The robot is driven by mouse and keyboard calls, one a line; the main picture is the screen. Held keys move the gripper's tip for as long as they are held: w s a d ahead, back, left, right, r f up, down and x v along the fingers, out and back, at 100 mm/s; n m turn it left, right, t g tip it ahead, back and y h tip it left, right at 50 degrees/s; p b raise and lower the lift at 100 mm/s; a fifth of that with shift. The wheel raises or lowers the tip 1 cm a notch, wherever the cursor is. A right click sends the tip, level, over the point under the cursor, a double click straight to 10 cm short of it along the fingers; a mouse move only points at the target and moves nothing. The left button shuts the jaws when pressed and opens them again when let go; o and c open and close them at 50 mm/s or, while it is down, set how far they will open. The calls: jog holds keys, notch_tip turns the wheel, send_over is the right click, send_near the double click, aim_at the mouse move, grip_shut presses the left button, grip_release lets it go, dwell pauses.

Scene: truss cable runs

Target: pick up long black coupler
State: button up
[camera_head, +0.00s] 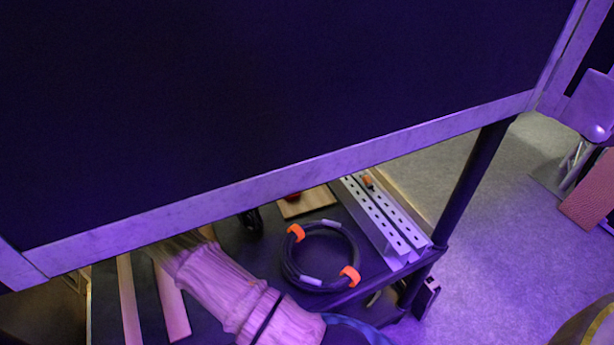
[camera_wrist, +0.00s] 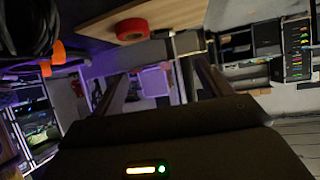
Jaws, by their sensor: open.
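I cannot make out a long black coupler for certain in either view. In the head view, a small dark object (camera_head: 251,221) sits on the lower shelf (camera_head: 232,244), left of a wooden board; its shape is too dark to tell. My gripper (camera_wrist: 163,84) is open in the wrist view, its two dark fingers apart with nothing seen between them. Close beyond the fingers is a dark grey bar (camera_wrist: 130,57), below the wooden board; I cannot tell what it is. In the head view, my sleeved arm reaches under the upper panel, which hides the gripper.
The upper dark panel (camera_head: 260,90) overhangs the shelf. A coiled black cable (camera_head: 286,262) with orange clips and perforated metal rails (camera_head: 376,216) lie at right. A red tape roll (camera_wrist: 131,29) is on the wooden board (camera_head: 307,203). A dark post (camera_head: 470,180) stands right.

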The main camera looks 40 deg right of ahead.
jog(key=b+x, duration=0.2)
jog(key=x, duration=0.9)
jog(key=shift+d+f+b, duration=0.1)
jog(key=shift+b, duration=0.2)
jog(key=shift+s+d+f, duration=0.1)
jog(key=shift+s+d, duration=0.05)
jog(key=shift+d, duration=0.2)
jog(key=x, duration=0.1)
jog(key=b+x, duration=0.1)
jog(key=x, duration=0.2)
jog(key=shift+w+d+b, duration=0.2)
jog(key=shift+w+b, duration=0.05)
jog(key=shift+b, duration=0.1)
jog(key=shift+s+d+f, duration=0.15)
jog(key=shift+s+d, duration=0.15)
jog(key=shift+d, duration=0.15)
jog(key=c, duration=1.1)
